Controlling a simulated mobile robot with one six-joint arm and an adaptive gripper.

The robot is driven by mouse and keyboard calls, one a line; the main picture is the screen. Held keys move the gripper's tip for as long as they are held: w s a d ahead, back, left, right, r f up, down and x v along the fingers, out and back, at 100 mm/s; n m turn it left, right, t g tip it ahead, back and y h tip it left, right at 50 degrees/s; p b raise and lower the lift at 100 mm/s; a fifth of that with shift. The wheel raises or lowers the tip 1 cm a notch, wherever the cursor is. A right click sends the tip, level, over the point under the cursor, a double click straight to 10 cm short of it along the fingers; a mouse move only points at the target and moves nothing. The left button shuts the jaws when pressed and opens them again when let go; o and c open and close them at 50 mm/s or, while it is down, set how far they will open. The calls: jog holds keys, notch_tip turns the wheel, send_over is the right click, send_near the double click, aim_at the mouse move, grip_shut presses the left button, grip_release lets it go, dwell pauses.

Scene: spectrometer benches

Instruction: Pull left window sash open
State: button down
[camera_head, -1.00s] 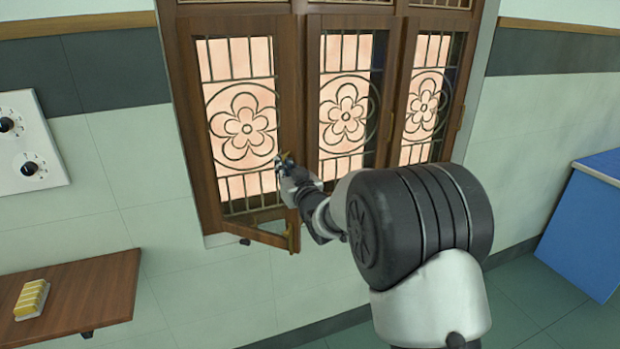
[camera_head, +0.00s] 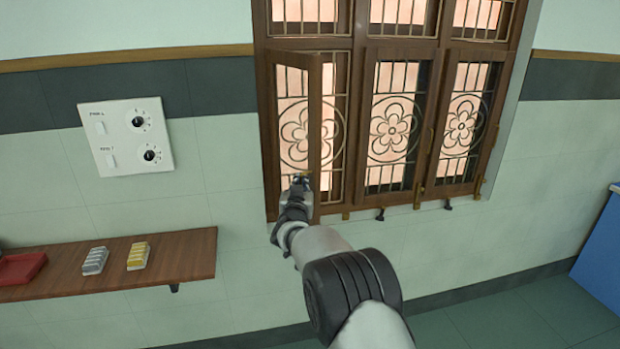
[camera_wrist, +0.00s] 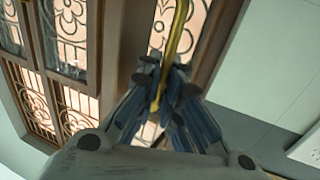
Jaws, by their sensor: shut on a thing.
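The left window sash (camera_head: 314,120) is a brown wooden frame, hinged on its left side. It stands swung out from the window, with its free edge apart from the post to its right and the flower grille showing behind. My gripper (camera_head: 301,181) is at the lower part of that free edge. In the wrist view my gripper (camera_wrist: 160,88) is shut on a yellow brass handle (camera_wrist: 179,38) of the sash.
Two other sashes, the middle (camera_head: 423,130) and the right (camera_head: 492,130), are to the right. A switch panel (camera_head: 110,133) is on the wall at left. Below it a wooden shelf (camera_head: 190,255) holds a red tray (camera_head: 22,267) and small racks. A blue bench (camera_head: 603,250) stands far right.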

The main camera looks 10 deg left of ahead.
jog(key=shift+s+a+h, duration=0.2)
jog(key=shift+a+h, duration=0.1)
jog(key=c, duration=2)
grip_release()
jog(key=shift+s, duration=0.15)
jog(key=s, duration=1.2)
jog(key=shift+d, duration=0.35)
jog(key=shift+r, duration=0.1)
